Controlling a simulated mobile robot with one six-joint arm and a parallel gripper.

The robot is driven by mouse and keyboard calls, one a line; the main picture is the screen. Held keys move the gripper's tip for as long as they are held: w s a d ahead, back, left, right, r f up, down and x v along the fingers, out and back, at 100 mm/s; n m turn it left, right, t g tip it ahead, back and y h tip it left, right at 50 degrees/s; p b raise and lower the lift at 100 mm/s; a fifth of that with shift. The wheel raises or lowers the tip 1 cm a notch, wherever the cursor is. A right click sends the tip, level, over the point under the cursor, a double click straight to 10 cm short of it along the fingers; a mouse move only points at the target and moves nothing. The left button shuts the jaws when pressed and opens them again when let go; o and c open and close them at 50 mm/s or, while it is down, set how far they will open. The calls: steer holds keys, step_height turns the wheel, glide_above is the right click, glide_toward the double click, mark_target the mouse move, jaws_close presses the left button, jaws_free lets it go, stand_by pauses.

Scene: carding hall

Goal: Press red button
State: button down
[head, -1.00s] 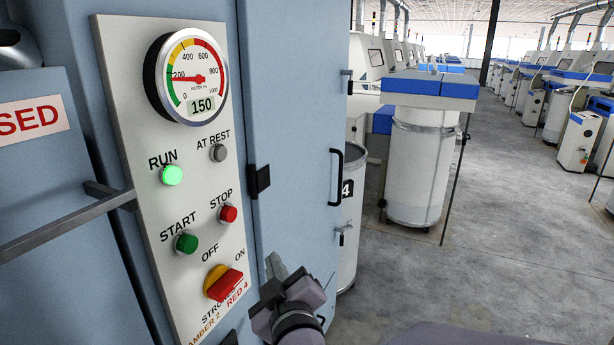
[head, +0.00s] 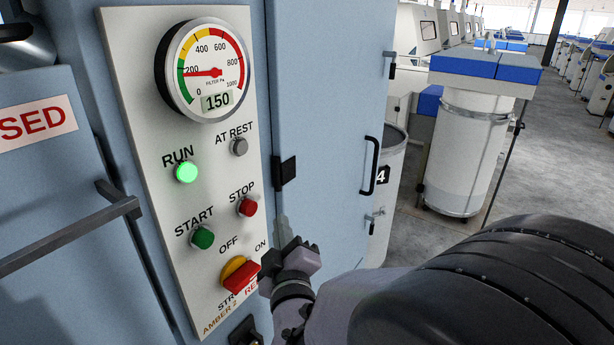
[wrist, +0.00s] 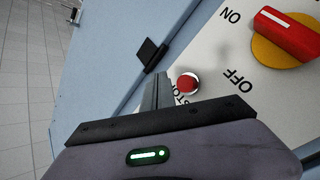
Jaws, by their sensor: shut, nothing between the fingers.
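The red STOP button (head: 248,207) sits on the white control panel (head: 140,120), up and to the right of the green START button (head: 203,238). In the wrist view the red button (wrist: 187,83) shows close beside the right side of the fingertips. My gripper (head: 284,232) is shut and empty, below and to the right of the red button in the head view. In the wrist view the fingers of my gripper (wrist: 155,92) point toward the panel edge. I cannot tell the gap between fingertips and panel; no contact with the button shows.
The red and yellow rotary switch (head: 240,275) sits below the buttons, close to my gripper. The RUN lamp (head: 186,171) glows green and the AT REST lamp (head: 239,147) is grey. A black latch (head: 285,171) and door handle (head: 370,165) stick out at right.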

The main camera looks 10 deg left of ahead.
mark_target(249, 208)
steer(key=shift+w+a, duration=0.3)
steer(key=shift+a, duration=0.4)
steer(key=shift+w+a, duration=0.3)
steer(key=shift+a, duration=0.4)
steer(key=shift+w+a, duration=0.3)
steer(key=shift+a, duration=0.4)
stand_by(0.4)
steer(key=shift+w+a+b, duration=0.15)
steer(key=shift+a+b, duration=0.2)
steer(key=shift+b, duration=0.1)
steer(key=shift+w+a, duration=0.2)
steer(key=shift+a, duration=0.3)
stand_by(0.6)
steer(key=shift+d+b, duration=0.1)
steer(key=shift+b, duration=0.2)
steer(key=shift+s+d+b, duration=0.35)
steer(key=shift+d+b, duration=0.15)
steer(key=shift+d, duration=0.25)
